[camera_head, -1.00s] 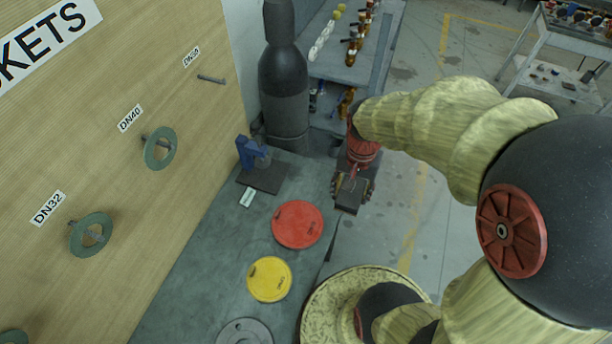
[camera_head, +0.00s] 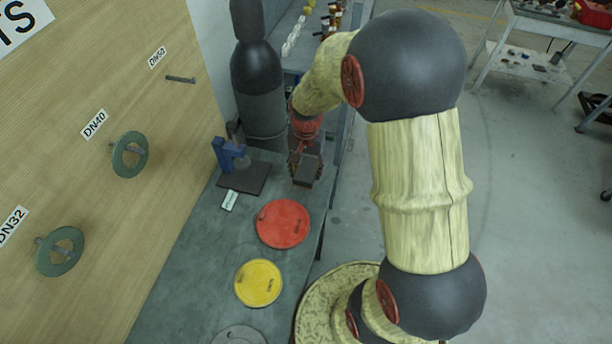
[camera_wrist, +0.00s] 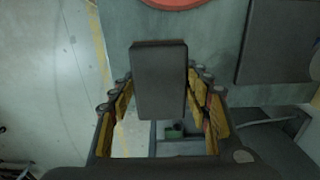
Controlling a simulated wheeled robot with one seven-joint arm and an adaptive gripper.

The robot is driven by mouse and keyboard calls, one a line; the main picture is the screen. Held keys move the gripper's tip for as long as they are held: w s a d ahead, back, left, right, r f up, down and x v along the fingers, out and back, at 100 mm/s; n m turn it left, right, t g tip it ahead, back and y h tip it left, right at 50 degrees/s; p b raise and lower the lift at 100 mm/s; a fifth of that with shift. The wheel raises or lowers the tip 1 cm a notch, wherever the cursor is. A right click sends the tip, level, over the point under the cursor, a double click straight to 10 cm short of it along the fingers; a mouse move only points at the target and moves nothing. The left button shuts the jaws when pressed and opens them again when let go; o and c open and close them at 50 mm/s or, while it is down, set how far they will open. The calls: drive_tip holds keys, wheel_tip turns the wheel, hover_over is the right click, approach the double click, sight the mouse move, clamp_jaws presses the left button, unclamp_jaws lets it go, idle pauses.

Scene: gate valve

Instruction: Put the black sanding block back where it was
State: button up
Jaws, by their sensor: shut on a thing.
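The black sanding block (camera_wrist: 159,80) is between the fingers of my gripper (camera_wrist: 158,98) in the wrist view, its long side pointing away from the palm. In the head view my gripper (camera_head: 304,164) points downward near the right edge of the grey-green bench, and the block (camera_head: 307,172) shows as a dark shape at its tip. My gripper is shut on the block and holds it near the bench edge. How high it is above the bench top is hard to tell.
A dark flat plate (camera_head: 245,177) with a blue clamp-like device (camera_head: 229,154) and a white label (camera_head: 229,200) lies left of my gripper. A red disc (camera_head: 283,223) and a yellow disc (camera_head: 258,283) lie nearer. A dark cylinder (camera_head: 257,85) stands behind.

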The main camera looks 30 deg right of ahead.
sight(306, 176)
drive_tip(key=shift+w+f+b, duration=0.1)
drive_tip(key=shift+f+b, duration=0.3)
drive_tip(key=shift+f, duration=1.25)
drive_tip(key=shift+f, duration=0.1)
drive_tip(key=o, duration=1)
drive_tip(key=shift+o, duration=0.5)
